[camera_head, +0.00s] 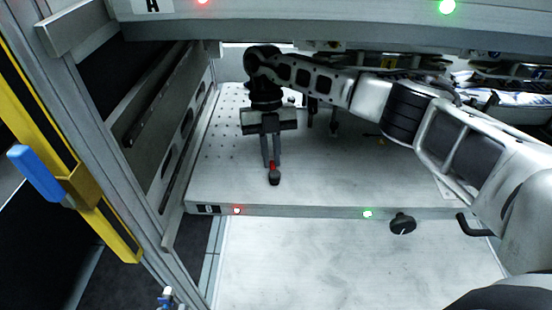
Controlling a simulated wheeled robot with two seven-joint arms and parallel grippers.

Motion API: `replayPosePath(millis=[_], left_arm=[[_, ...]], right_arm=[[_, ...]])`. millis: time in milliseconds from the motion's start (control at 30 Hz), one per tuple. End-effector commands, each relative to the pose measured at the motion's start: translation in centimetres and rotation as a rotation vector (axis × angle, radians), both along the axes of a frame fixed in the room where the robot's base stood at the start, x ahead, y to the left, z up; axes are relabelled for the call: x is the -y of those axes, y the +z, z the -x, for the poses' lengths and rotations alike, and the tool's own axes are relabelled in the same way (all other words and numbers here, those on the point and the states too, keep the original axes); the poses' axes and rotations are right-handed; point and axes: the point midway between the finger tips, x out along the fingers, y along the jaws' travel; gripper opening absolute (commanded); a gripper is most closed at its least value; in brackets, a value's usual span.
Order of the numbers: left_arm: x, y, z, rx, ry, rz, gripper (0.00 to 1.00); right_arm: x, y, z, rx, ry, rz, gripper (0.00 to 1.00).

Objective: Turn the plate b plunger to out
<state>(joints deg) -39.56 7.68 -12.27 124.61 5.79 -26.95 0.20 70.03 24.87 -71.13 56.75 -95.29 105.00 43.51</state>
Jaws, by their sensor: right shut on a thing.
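Plate B (330,185) is the grey, perforated shelf plate with a "B" label at its front left corner. The plate b plunger (274,179) appears as a small dark knob with a red part, near the plate's front left area. My right gripper (272,164) points down over it from above, its two fingers close together and shut on it. The fingers partly hide the plunger, and I cannot tell its turn position. My left gripper is not in view.
Plate B's front edge carries a red light (236,210), a green light (367,213) and a black knob (402,223). Plate A (320,20) overhangs above. A frame post (120,150) and a yellow rail with a blue handle (36,173) stand at left.

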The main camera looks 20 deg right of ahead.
Motion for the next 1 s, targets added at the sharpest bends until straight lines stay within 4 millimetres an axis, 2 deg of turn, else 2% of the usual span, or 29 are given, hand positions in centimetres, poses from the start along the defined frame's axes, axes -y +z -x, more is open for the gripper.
replayPosePath(millis=[100, 600, 1000], left_arm=[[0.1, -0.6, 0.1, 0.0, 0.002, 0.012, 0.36], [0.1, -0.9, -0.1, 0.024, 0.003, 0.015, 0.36], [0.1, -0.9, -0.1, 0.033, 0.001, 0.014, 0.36]], right_arm=[[-0.5, -0.3, -0.1, 0.002, 0.113, 0.002, 0.0], [-2.1, -0.2, 0.1, 0.0, 0.569, 0.001, 0.0], [-2.9, -0.1, 0.5, 0.0, 0.785, 0.002, 0.0]])
